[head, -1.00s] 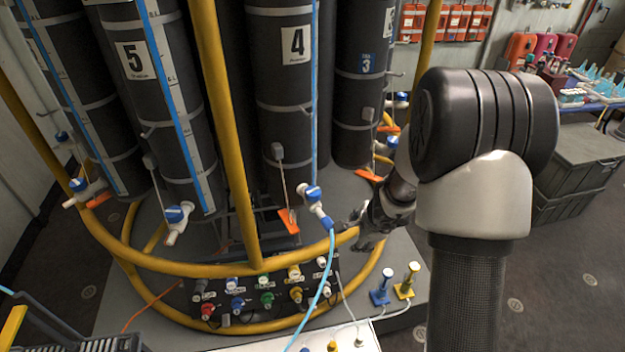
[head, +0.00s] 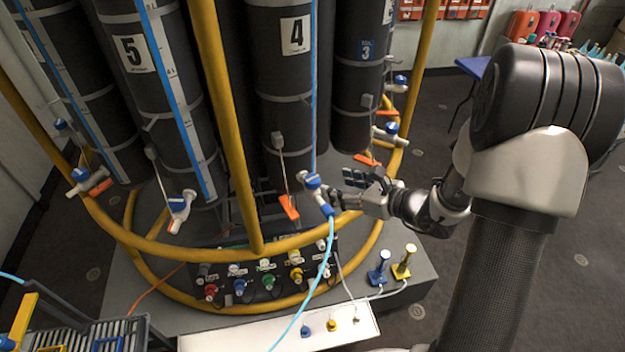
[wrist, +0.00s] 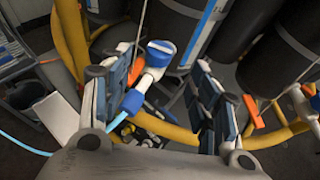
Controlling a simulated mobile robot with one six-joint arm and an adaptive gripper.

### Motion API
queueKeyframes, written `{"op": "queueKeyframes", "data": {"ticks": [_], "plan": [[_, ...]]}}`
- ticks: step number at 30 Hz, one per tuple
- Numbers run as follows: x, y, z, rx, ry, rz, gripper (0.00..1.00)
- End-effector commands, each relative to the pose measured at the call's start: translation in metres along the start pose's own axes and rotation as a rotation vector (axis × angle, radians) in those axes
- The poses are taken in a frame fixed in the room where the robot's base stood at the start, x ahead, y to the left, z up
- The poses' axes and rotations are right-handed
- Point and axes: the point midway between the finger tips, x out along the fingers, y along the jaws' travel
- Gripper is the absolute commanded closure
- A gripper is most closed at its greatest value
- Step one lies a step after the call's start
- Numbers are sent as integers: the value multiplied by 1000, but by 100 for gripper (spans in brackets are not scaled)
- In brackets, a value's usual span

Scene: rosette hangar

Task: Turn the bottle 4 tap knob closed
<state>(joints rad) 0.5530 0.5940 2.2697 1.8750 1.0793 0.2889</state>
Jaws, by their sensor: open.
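Bottle 4 (head: 285,115) is a tall dark cylinder with a white "4" label. At its foot is a white tap with a blue knob (head: 313,181) and a light blue hose (head: 328,235) hanging from it. My gripper (head: 347,190) is just right of this tap, its fingers pointing left toward it. In the wrist view my open gripper (wrist: 150,74) has padded fingers on both sides of the view. The blue knob (wrist: 161,50) shows in the gap, beyond the fingertips and nearer the left finger. I cannot tell whether a finger touches the tap.
A yellow ring rail (head: 215,268) runs in front of the bottles, close under my gripper. Orange tags hang nearby. A valve panel (head: 265,278) with several coloured knobs sits below. Bottle 5 (head: 135,90) and its tap are left, bottle 3 (head: 362,90) right. Floor at right is open.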

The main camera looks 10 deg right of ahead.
Motion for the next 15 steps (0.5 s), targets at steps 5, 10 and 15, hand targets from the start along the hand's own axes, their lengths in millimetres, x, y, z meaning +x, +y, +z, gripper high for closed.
{"op": "queueKeyframes", "data": {"ticks": [5, 10, 15], "plan": [[42, 1, -2, -3, 1, 5, 44], [76, 1, -2, -4, 2, 4, 44], [99, 0, -1, -2, 2, 1, 44]]}}
